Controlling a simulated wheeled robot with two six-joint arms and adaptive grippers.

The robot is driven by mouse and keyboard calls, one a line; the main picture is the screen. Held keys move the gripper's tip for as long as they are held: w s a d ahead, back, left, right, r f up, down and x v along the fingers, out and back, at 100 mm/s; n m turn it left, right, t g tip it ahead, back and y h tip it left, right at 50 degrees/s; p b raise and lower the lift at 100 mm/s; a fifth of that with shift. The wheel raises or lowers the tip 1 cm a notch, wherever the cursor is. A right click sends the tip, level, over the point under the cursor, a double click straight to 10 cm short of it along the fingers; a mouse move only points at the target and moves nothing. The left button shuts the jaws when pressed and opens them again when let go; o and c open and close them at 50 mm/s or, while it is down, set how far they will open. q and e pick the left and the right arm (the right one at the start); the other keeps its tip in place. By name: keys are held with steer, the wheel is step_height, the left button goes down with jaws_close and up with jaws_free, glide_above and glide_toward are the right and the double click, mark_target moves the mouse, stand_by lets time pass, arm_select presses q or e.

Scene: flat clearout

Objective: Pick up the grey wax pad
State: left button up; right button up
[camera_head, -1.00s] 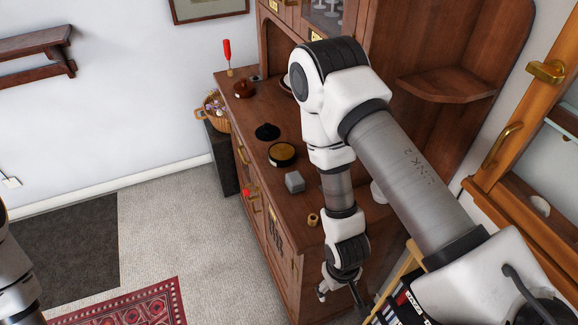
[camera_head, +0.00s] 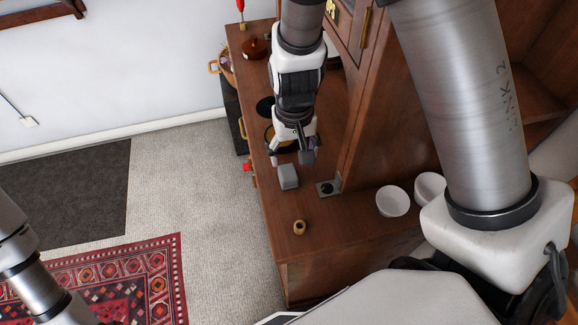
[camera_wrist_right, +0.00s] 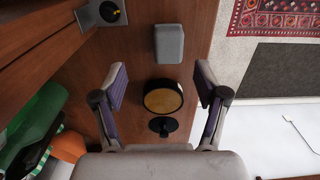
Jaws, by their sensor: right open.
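The grey wax pad (camera_head: 288,176) is a small grey block with rounded edges on the brown sideboard top (camera_head: 345,235). In the wrist view the pad (camera_wrist_right: 169,43) is near the top, beyond my fingertips. My right gripper (camera_head: 291,158) is open and empty, just behind the pad in the head view. Its two purple-padded fingers also show in the wrist view (camera_wrist_right: 161,82), spread on either side of a round tan-topped tin (camera_wrist_right: 163,99). I cannot tell the exact height of the fingers. My left arm shows at the left edge, but its gripper is out of view.
A small wooden ring (camera_head: 299,227) stands in front of the pad. A metal plate with a dark knob (camera_head: 326,188) is to its right. White bowls (camera_head: 392,201) stand farther right. The cabinet's upright side (camera_head: 385,135) rises close to my right arm.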

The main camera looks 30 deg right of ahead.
mark_target(288, 172)
steer(key=shift+w+f+b, duration=0.3)
steer(key=shift+w+f, duration=0.15)
steer(key=shift+f, duration=0.1)
steer(key=shift+w+a+f, duration=0.15)
steer(key=shift+a, duration=0.1)
steer(key=f, duration=0.6)
steer(key=shift+s+a+f, duration=0.1)
steer(key=shift+s+a, duration=0.1)
steer(key=shift+w+f, duration=0.15)
steer(key=shift+f, duration=0.1)
steer(key=shift+a+r, duration=0.1)
steer(key=c, duration=0.5)
steer(key=shift+s, duration=0.2)
steer(key=c, duration=0.7)
